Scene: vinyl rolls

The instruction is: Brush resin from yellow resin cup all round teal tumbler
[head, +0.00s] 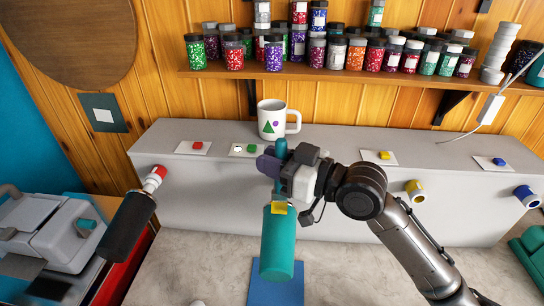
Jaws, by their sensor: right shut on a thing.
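My right gripper (275,163) is shut on a slim teal handle (281,149), which looks like the brush. It is above the far end of the teal tumbler (278,250). A small yellow piece (279,208) shows below the gripper at the tumbler's far end; I cannot tell whether it is the brush tip or whether it touches the tumbler. The tumbler is a plain cylinder over a blue mat (275,292). A yellow ring-shaped item (414,188) is at the cabinet front on the right; I cannot tell if it is the resin cup. My left gripper is not in view.
A white mug (272,118) stands on the grey cabinet (335,139) behind the gripper, near several colored buttons on cards. Jars line the shelf (310,74) above. A dark cylinder (127,226) and a grey machine (45,235) are at left. The pale worktop (360,275) is clear right of the tumbler.

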